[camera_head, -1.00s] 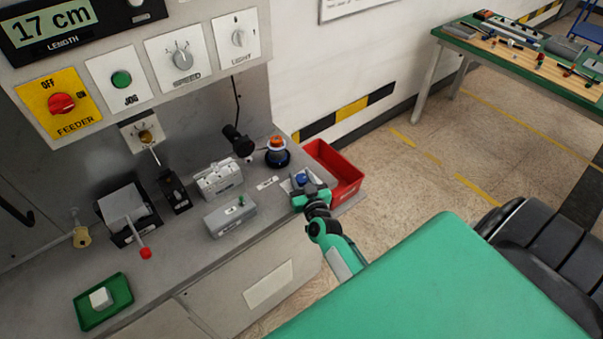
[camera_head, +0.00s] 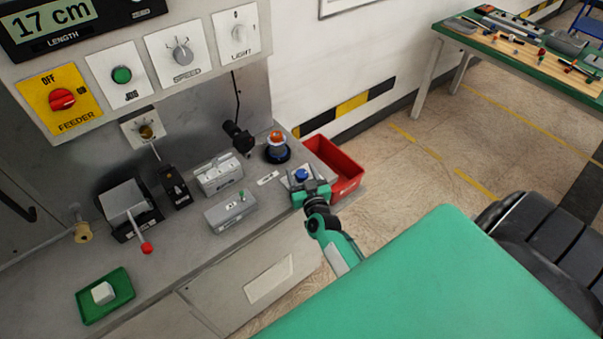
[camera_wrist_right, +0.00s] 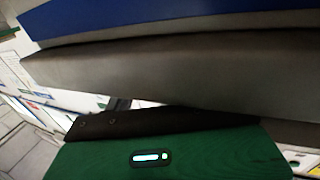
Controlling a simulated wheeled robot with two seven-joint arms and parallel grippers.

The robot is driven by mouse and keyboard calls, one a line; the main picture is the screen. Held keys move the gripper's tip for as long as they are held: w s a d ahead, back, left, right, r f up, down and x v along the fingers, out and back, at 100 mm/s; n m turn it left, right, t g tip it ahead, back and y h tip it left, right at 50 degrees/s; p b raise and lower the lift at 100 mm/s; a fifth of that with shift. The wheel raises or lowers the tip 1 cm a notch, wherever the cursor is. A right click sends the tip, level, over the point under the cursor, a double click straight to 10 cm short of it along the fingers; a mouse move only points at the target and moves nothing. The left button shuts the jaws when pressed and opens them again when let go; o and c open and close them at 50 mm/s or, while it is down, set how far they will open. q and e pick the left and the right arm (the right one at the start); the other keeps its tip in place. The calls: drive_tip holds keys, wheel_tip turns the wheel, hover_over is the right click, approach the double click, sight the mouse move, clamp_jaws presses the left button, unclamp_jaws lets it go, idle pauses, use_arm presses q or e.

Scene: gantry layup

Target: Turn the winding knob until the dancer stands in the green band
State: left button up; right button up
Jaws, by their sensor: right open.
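A blue knob (camera_head: 301,174) stands on a pale plate at the right end of the grey bench. My right gripper (camera_head: 311,187) is open right beside it, on its near side, partly covering the plate; I cannot tell whether they touch. In the right wrist view, my green gripper body (camera_wrist_right: 155,157) fills the bottom, and grey and blue surfaces cross the top very close. A brass knob (camera_head: 146,131) sits on a white plate on the back panel, with a thin rod below it. I cannot make out a green band or dancer. My left gripper is not in view.
A red bin (camera_head: 347,168) stands just right of the gripper. An orange-topped device (camera_head: 277,148) and grey boxes (camera_head: 230,211) are to its left. A red-tipped lever (camera_head: 146,247) and a green tray (camera_head: 88,312) are farther left. The display (camera_head: 52,24) reads 17 cm.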

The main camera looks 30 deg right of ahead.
drive_tip(key=b+v, duration=0.3)
drive_tip(key=v, duration=1)
drive_tip(key=shift+s, duration=0.3)
drive_tip(key=s+a+f+n+g+y, duration=0.1)
drive_tip(key=s+a+f+g+y, duration=0.2)
drive_tip(key=f, duration=0.8)
drive_tip(key=s+a+f+n+g+y, duration=0.15)
drive_tip(key=s+a+f, duration=0.3)
drive_tip(key=f, duration=0.65)
drive_tip(key=s+a+f+n+g+y, duration=0.1)
drive_tip(key=s+a+f+g, duration=0.25)
drive_tip(key=f, duration=0.85)
drive_tip(key=s+d+f+g, duration=0.1)
drive_tip(key=s+f+g, duration=0.1)
drive_tip(key=s+f, duration=0.3)
drive_tip(key=s+d+f+n+g, duration=0.1)
drive_tip(key=s+f, duration=0.4)
drive_tip(key=s, duration=0.7)
drive_tip(key=s+d+f+n+g, duration=0.1)
drive_tip(key=s+d+f+g, duration=0.1)
drive_tip(key=s+f+g, duration=0.3)
drive_tip(key=s, duration=0.4)
drive_tip(key=shift+s+d+f, duration=0.25)
drive_tip(key=shift+s+d, duration=0.1)
drive_tip(key=shift+h, duration=0.25)
